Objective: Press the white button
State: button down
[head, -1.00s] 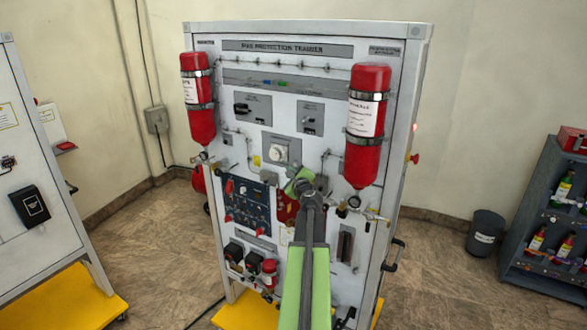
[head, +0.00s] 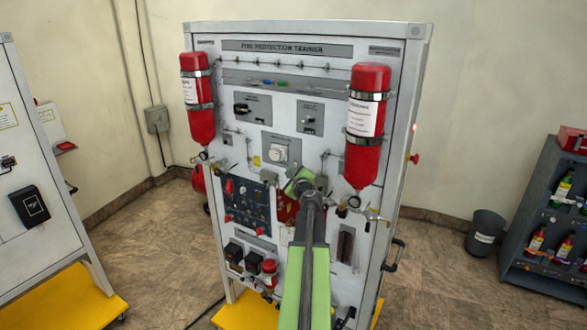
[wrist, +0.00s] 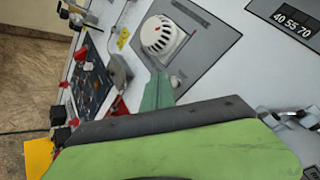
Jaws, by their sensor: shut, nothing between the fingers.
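The white button (head: 279,153) is a round, ribbed white dome on a square grey plate at the middle of the trainer panel. In the wrist view the white button (wrist: 160,36) shows large at the top centre, with slots around its side. My gripper (head: 293,183) is just below and right of it in the head view. In the wrist view my green gripper fingers (wrist: 158,90) are shut with nothing between them. Their tips point at the plate's lower edge, below the dome, with a small visible gap to it. I cannot tell whether they touch the panel.
Two red cylinders (head: 368,125) (head: 197,98) are strapped to the panel's sides. A dark blue switch panel (head: 247,203) is at lower left of my gripper. A small grey box (wrist: 118,72) stands out beside the fingers. A dark bin (head: 485,232) and shelf (head: 545,215) are at right.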

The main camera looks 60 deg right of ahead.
jog(key=shift+d, duration=0.15)
dwell(0.3)
jog(key=shift+d, duration=0.3)
jog(key=shift+d, duration=0.35)
dwell(0.5)
jog(key=shift+a, duration=0.8)
jog(key=a, duration=0.5)
dwell(0.4)
dwell(0.6)
